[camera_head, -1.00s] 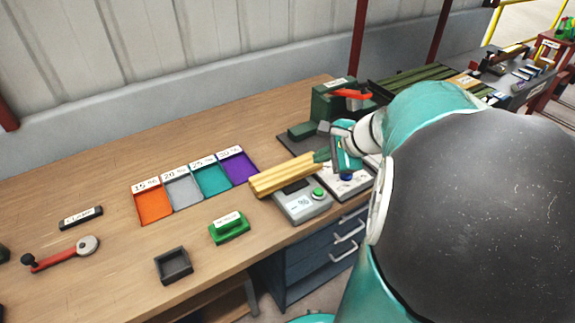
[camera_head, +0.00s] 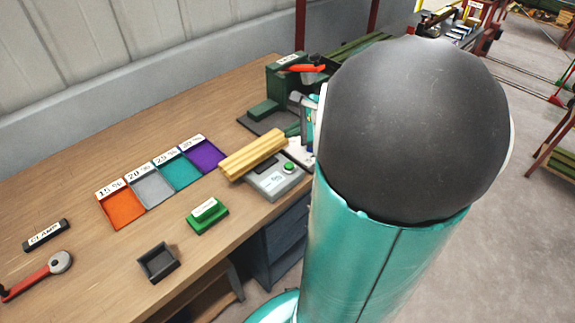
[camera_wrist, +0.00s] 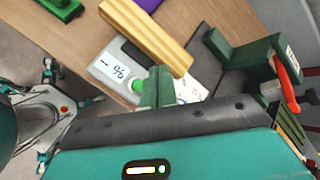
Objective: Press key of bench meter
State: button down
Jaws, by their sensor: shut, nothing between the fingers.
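The grey bench meter (camera_head: 273,184) stands near the table's front edge, with a green key (camera_head: 289,167) on its top. A yellow wooden block (camera_head: 253,155) lies across its back part. In the wrist view the meter (camera_wrist: 103,72) shows dark digits, and the green key (camera_wrist: 137,86) shows just left of my fingers. My gripper (camera_wrist: 159,70) is shut and empty, its green fingers side by side over the area beside the key. I cannot tell whether they touch anything. In the head view my arm hides most of the gripper.
A green press with a red handle (camera_head: 300,68) stands behind. Coloured trays (camera_head: 161,184), a green labelled block (camera_head: 207,215) and a dark square tray (camera_head: 158,262) lie left.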

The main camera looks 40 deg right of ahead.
aim_at(293, 167)
jog(key=shift+d+f, duration=0.1)
jog(key=shift+f, duration=4.3)
jog(key=shift+f, duration=0.4)
jog(key=shift+f, duration=0.5)
jog(key=shift+r, duration=0.9)
